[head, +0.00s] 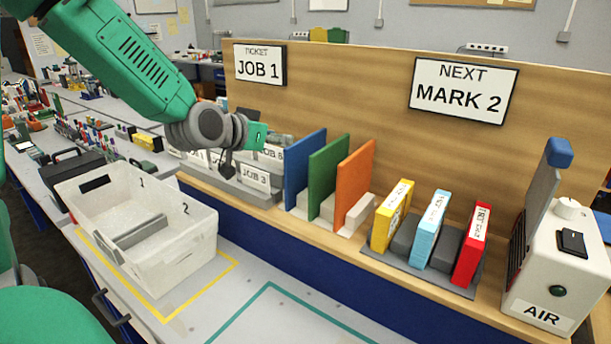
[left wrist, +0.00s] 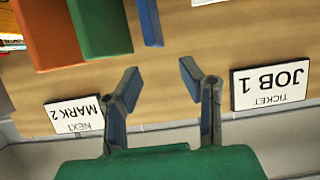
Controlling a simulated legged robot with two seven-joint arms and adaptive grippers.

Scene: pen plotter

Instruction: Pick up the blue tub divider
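The blue divider (head: 304,170) stands upright on the ledge of the wooden panel, leftmost of three coloured dividers. In the left wrist view, which is turned over, the blue divider (left wrist: 150,22) shows at the top, beyond the fingertips. My left gripper (head: 228,165) is left of the blue divider, above the job card holders and apart from the divider. Its fingers are partly hidden in the head view. In the left wrist view the left gripper (left wrist: 160,75) is open, with nothing between its fingers. My right gripper is not in view.
A green divider (head: 326,178) and an orange divider (head: 355,180) stand close to the right. Job card holders (head: 255,178) are at left. A white tub (head: 190,240) sits on the bench. Yellow, light blue and red boxes (head: 470,245) stand further right.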

